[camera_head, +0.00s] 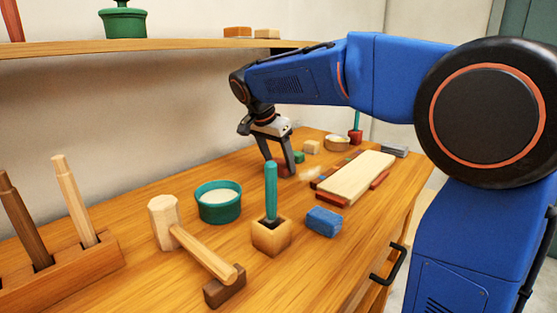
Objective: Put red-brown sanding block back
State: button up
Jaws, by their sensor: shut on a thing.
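My gripper (281,166) points down near the back of the workbench, beyond the teal-handled tool. It is shut on a small red-brown block, the sanding block (282,170), at or just above the bench top. The fingers partly cover the block, and I cannot tell whether it touches the wood.
A pale board (357,178) with red strips lies to the right. A blue block (323,221), a teal-handled tool in a wooden holder (271,238), a green bowl (218,207) and a mallet (200,252) stand nearer. A shelf (170,46) hangs above.

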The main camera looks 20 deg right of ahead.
jog(key=o, duration=1)
jog(key=shift+f, duration=0.1)
jog(key=shift+o, duration=0.2)
jog(key=v, duration=1.2)
